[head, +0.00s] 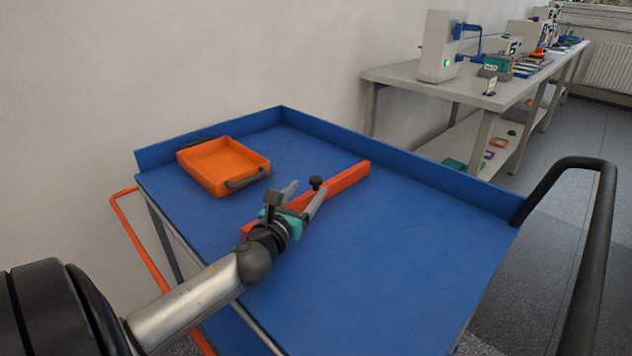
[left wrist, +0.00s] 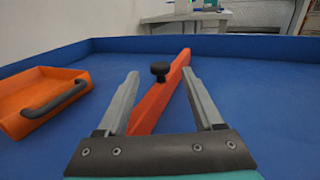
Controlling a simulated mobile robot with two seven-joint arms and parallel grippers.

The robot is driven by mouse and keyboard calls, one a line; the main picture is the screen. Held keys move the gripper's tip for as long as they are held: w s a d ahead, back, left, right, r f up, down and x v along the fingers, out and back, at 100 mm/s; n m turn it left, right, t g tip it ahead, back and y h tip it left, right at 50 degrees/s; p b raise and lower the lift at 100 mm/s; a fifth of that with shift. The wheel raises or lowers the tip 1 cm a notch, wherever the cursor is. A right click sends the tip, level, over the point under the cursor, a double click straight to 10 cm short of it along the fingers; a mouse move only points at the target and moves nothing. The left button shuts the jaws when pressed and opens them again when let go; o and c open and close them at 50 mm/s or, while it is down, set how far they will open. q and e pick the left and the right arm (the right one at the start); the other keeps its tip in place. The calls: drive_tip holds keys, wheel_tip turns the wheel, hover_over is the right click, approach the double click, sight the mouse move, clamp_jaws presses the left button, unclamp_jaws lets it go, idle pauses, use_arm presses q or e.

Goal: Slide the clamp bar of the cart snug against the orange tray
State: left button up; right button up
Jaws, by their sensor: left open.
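The orange tray (head: 222,165) with a dark grey handle sits at the far left of the blue cart top. It also shows at the left of the left wrist view (left wrist: 38,98). The orange-red clamp bar (head: 345,180) lies across the middle of the cart top, apart from the tray, with a clear gap between them. A black knob (head: 316,183) stands on the bar. My left gripper (head: 306,194) is open and over the bar's near part. In the left wrist view the knob (left wrist: 160,70) and bar show between and beyond the spread fingers (left wrist: 158,88). My right gripper is not in view.
The cart (head: 400,270) has a raised blue rim at the back and a black push handle (head: 598,220) at the right. The cart top right of the bar is clear. A grey bench (head: 440,90) with devices stands behind, along the wall.

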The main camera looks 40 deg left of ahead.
sight(313, 182)
use_arm(q)
drive_tip(key=shift+b+x, duration=0.75)
drive_tip(key=shift+x, duration=2.3)
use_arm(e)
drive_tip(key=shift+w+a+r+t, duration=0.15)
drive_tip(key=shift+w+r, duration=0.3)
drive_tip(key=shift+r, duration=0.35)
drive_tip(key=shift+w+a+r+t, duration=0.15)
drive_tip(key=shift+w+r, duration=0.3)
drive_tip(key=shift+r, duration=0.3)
use_arm(q)
clamp_jaws()
